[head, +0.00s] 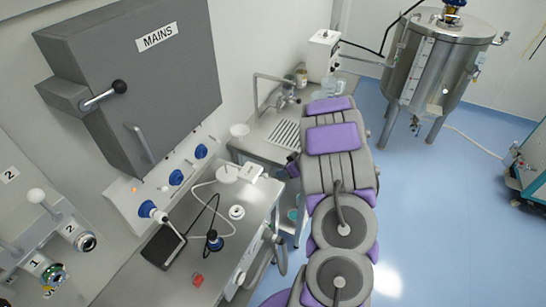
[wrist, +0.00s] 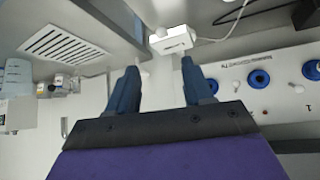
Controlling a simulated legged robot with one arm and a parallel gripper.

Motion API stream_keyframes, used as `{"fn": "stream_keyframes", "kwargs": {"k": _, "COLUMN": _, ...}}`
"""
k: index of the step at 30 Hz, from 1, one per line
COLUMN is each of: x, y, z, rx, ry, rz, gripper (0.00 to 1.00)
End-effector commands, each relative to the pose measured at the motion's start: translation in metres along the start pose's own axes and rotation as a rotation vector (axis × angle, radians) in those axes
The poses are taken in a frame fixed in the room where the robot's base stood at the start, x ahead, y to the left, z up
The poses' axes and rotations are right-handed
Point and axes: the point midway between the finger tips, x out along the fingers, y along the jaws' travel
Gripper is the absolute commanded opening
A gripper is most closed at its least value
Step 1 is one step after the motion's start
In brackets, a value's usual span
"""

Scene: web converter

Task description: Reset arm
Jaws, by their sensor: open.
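My gripper (wrist: 160,65) shows in the wrist view with its two dark blue fingers spread apart. Nothing is between them, and they touch nothing that I can see. Beyond the fingertips is a white box (wrist: 173,40) with a cable. In the head view my grey and purple arm stretches up the middle of the picture, over the floor beside the bench. The gripper's fingers are hard to make out there.
Left of my arm is a metal bench (head: 257,217) with a dark tablet-like device (head: 163,247) and cables. A grey MAINS cabinet (head: 140,85) with a lever hangs above. A steel tank (head: 437,65) stands at back right. Blue floor (head: 440,200) on the right is mostly clear.

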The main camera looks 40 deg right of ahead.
Motion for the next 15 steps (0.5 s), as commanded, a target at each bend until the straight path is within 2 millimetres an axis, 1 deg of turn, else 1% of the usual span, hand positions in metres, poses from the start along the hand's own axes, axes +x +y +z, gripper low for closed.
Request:
{"fn": "stream_keyframes", "kwargs": {"k": 7, "x": 0.000, "y": 0.000, "z": 0.000, "rx": -0.001, "ry": 0.000, "rz": 0.001, "gripper": 0.51}}
{"fn": "stream_keyframes", "kwargs": {"k": 10, "x": -0.001, "y": 0.003, "z": -0.004, "rx": -0.010, "ry": -0.007, "rz": 0.028, "gripper": 0.51}}
{"fn": "stream_keyframes", "kwargs": {"k": 13, "x": -0.003, "y": 0.011, "z": -0.016, "rx": -0.031, "ry": -0.025, "rz": 0.106, "gripper": 0.51}}
{"fn": "stream_keyframes", "kwargs": {"k": 15, "x": -0.010, "y": 0.018, "z": -0.029, "rx": -0.051, "ry": -0.046, "rz": 0.190, "gripper": 0.51}}
